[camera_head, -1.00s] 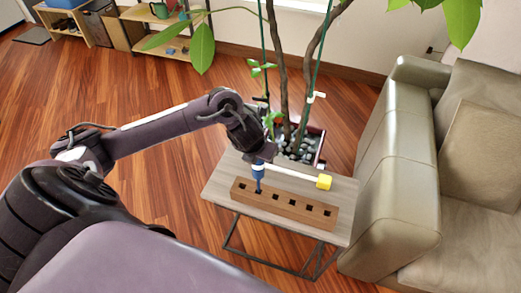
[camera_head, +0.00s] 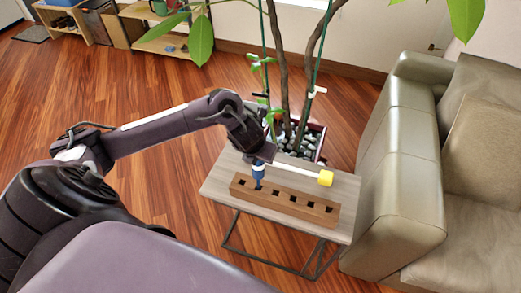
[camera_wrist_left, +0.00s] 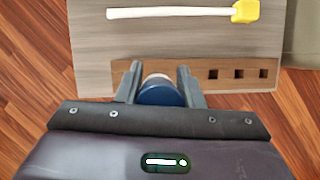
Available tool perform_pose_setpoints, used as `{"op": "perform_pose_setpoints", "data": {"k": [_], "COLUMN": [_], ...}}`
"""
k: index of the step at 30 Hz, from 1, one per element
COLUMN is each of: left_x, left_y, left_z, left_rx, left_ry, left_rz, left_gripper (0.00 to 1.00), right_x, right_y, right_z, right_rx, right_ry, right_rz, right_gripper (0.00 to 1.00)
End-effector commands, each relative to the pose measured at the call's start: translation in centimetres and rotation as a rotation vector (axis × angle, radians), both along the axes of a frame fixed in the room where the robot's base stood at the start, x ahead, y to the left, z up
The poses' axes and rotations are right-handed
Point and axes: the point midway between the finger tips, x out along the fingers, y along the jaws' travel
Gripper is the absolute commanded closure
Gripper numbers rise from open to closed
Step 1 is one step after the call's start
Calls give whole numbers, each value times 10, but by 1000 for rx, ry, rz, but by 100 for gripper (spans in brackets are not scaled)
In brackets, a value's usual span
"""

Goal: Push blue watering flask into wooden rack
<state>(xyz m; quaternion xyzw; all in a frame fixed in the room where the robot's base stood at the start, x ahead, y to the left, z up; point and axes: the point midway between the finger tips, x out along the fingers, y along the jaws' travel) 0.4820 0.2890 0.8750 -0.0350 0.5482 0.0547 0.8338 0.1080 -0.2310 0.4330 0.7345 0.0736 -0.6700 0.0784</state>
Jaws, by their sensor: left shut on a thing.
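The blue watering flask (camera_head: 258,171) stands upright over the wooden rack (camera_head: 301,206), near the rack's left end. Its narrow lower end meets the second hole from the left; I cannot tell how deep it sits. My left gripper (camera_head: 259,162) is above the rack, shut on the flask's upper part. In the left wrist view, the flask's rounded blue top with a pale end (camera_wrist_left: 159,92) shows between the two dark fingers (camera_wrist_left: 159,82). Part of the rack (camera_wrist_left: 225,75) shows with several empty square holes. My right gripper is not in view.
The rack lies on a small grey wooden table (camera_head: 225,170). A white stick with a yellow head (camera_head: 326,178) lies behind the rack. A potted plant (camera_head: 297,140) stands behind the table, and a beige sofa (camera_head: 400,165) is close on the right.

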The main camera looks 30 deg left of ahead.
Motion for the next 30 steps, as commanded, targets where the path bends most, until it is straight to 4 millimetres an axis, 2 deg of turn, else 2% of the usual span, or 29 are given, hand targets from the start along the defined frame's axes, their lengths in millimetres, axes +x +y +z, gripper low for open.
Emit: {"op": "perform_pose_setpoints", "data": {"k": [16, 23, 24, 30], "left_x": [0, 0, 0, 0], "left_y": [0, 0, 0, 0], "left_z": [-18, -17, -17, -17], "left_rx": [0, 0, 0, 0], "left_ry": [-1, 0, 0, 0], "left_rz": [1, 0, 0, 0], "left_gripper": [89, 89, 63, 40], "right_x": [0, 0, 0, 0], "right_y": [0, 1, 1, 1], "right_z": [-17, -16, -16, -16], "right_rx": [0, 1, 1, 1], "right_ry": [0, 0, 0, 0], "right_rz": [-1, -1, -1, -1], "right_gripper": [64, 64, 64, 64]}}
